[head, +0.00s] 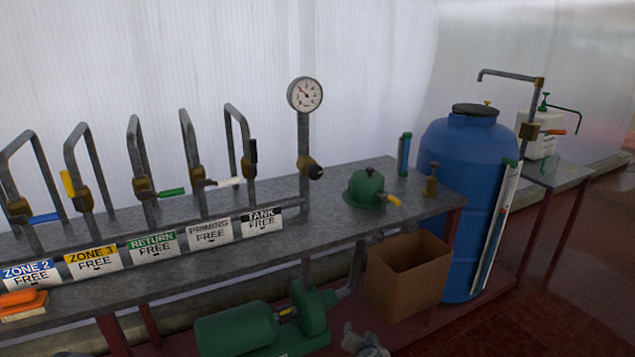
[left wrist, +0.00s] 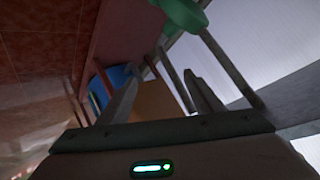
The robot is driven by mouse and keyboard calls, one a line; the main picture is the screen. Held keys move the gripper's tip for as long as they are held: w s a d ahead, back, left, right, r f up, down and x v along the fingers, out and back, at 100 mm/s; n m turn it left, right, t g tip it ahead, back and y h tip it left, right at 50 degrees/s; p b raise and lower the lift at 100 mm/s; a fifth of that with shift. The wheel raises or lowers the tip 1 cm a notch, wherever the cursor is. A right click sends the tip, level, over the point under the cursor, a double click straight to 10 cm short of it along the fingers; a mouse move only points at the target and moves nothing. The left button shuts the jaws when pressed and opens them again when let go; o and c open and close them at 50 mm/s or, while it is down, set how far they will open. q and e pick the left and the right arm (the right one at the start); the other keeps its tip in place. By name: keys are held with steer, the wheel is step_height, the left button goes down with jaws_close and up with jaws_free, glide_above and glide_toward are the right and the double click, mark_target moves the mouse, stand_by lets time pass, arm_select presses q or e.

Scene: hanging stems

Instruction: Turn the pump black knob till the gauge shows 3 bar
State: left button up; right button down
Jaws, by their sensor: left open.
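A round white gauge (head: 305,94) tops a grey vertical pipe on the bench. Its needle points up and left; the numbers are too small to read. A black knob (head: 316,172) sticks out at the right of that pipe, below the gauge. A green pump (head: 248,326) stands under the bench. My left gripper (head: 364,343) shows at the bottom edge of the head view, low in front of the bench and well below the knob. In the left wrist view it (left wrist: 159,80) is open, with nothing between its fingers. My right gripper is not in view.
Bent pipes with coloured handles and labels, such as the TANK sign (head: 263,222), line the bench (head: 330,222) on the left. A green domed housing (head: 366,190) stands right of the knob. A cardboard box (head: 408,278) and blue barrel (head: 462,170) are at right.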

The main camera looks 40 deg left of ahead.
arm_select(q)
steer(key=w+a+r+n+y+b, duration=0.1)
steer(key=w+a+r+n+y, duration=0.2)
steer(key=r, duration=0.5)
steer(key=w+a+r, duration=0.2)
steer(key=w+r, duration=0.2)
steer(key=r, duration=0.5)
steer(key=a+r+n+g+y, duration=0.1)
steer(key=a+r+n+y, duration=0.2)
steer(key=r, duration=0.9)
steer(key=a+r+n+y+b, duration=0.1)
steer(key=a+r+n+y, duration=0.2)
steer(key=r, duration=0.9)
steer(key=shift+s+a+n+g+b, duration=0.3)
steer(key=shift+s+a+n+g, duration=0.15)
steer(key=shift+a+n, duration=0.55)
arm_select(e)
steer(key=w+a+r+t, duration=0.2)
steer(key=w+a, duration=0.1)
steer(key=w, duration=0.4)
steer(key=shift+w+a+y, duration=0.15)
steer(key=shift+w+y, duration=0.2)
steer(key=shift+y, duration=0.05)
arm_select(q)
steer(key=shift+d+r, duration=0.1)
steer(key=shift+r, duration=0.05)
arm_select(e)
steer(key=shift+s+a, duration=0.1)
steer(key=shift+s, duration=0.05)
